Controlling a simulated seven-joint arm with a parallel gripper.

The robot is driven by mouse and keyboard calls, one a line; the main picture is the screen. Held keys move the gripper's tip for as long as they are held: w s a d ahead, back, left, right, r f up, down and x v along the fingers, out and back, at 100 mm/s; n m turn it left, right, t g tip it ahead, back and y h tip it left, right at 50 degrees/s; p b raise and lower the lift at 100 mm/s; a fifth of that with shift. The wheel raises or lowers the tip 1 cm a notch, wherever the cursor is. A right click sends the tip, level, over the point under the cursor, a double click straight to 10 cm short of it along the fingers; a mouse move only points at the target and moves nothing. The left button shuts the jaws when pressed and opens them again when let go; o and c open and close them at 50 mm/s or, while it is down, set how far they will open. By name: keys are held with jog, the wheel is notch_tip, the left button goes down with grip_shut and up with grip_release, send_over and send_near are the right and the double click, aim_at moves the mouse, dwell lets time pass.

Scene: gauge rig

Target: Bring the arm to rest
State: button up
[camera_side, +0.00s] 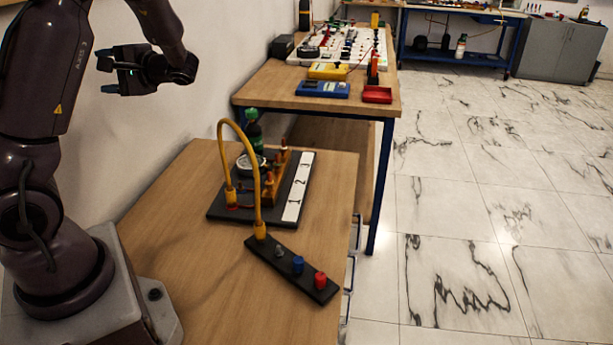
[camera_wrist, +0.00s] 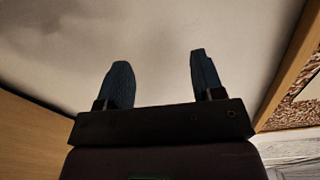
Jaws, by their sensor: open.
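My gripper (camera_side: 105,74) is raised at the upper left of the side view, high above the table and near the wall. Its two blue-grey fingers point left, away from the gauge rig. In the wrist view my gripper (camera_wrist: 159,60) shows both fingers apart with nothing between them, only the pale wall behind. The black rig board (camera_side: 215,207) lies on the wooden table, with a gauge (camera_side: 250,163), a row of terminals (camera_side: 272,180) and a white numbered strip (camera_side: 299,187). A yellow cable (camera_side: 250,135) arches from this board to a smaller black block (camera_side: 318,291).
The block carries a blue knob (camera_side: 298,264) and a red knob (camera_side: 320,280). A second bench (camera_side: 265,90) with meters is behind. The front of the wooden table (camera_side: 220,300) is clear.

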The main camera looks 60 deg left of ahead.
jog(key=w+d+r+m+t+h, duration=0.1)
jog(key=d+t+h, duration=0.3)
jog(key=d, duration=0.7)
jog(key=w+d+m+t+h, duration=0.1)
jog(key=d+m+t+h, duration=0.2)
jog(key=d+t, duration=0.4)
jog(key=w+d+r+m+t+h, duration=0.1)
jog(key=d+t+h, duration=0.4)
jog(key=d, duration=1)
jog(key=shift+w+d+r+m+t+h, duration=0.35)
jog(key=shift+w+m+t, duration=0.2)
jog(key=shift+t, duration=0.25)
